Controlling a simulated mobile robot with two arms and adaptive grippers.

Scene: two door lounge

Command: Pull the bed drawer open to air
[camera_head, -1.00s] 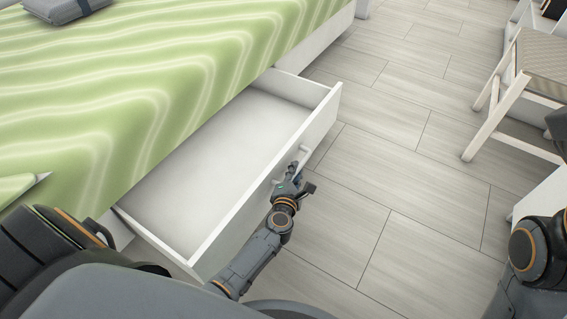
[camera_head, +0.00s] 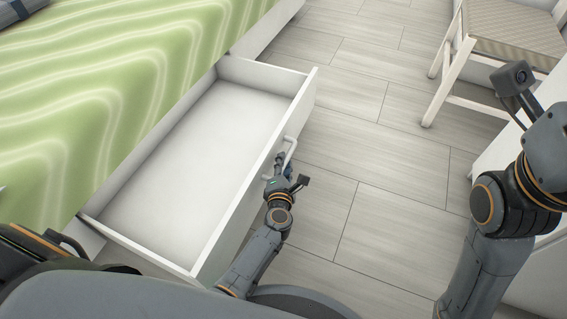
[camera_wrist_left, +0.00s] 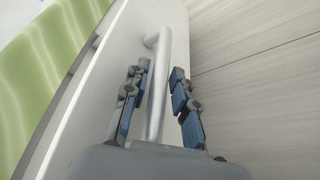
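The white bed drawer (camera_head: 183,162) stands well out from under the bed, empty inside. Its front panel carries a pale bar handle (camera_head: 289,153), which also shows in the left wrist view (camera_wrist_left: 159,85). My left gripper (camera_head: 277,170) is at the handle, outside the drawer front. In the left wrist view its two fingers (camera_wrist_left: 159,98) stand apart, one on each side of the bar, with visible gaps between the bar and the fingers. My right arm shows at the right of the head view, but its fingers are not in view.
The bed with a green wavy cover (camera_head: 100,90) fills the left. A white chair with a woven seat (camera_head: 510,30) stands at the upper right, near a white furniture piece (camera_head: 545,255). Tiled floor (camera_head: 385,150) between drawer and chair is clear.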

